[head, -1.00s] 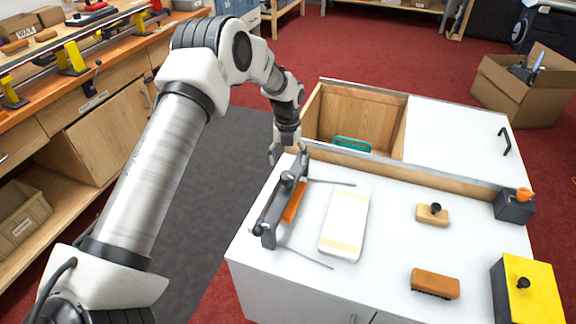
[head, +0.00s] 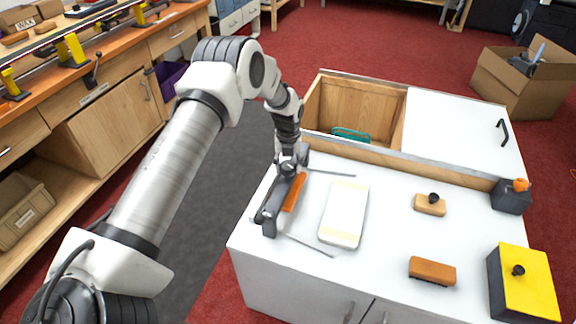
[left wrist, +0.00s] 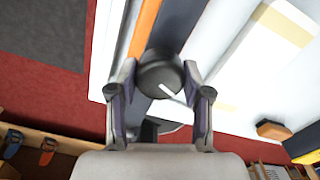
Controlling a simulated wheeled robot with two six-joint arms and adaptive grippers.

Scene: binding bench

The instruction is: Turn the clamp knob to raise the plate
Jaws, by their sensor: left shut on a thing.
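The clamp (head: 270,211) is a dark grey bar standing at the left edge of the white bench top, with an orange strip (head: 295,192) along its right side. Its knob is black and round with a white mark, and shows in the left wrist view (left wrist: 158,72). My left gripper (head: 289,164) is over the clamp's far part and hides the knob in the head view. In the left wrist view its two fingers (left wrist: 160,98) stand on either side of the knob, shut on it. The white mark points to the lower right there. My right gripper is not in view.
A white block with cream bands (head: 343,213) lies right of the clamp. Thin rods reach out from the clamp's ends. A wooden knobbed block (head: 429,205), a brown brush (head: 432,270) and a yellow box (head: 525,284) stand further right. An open compartment (head: 357,108) lies behind.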

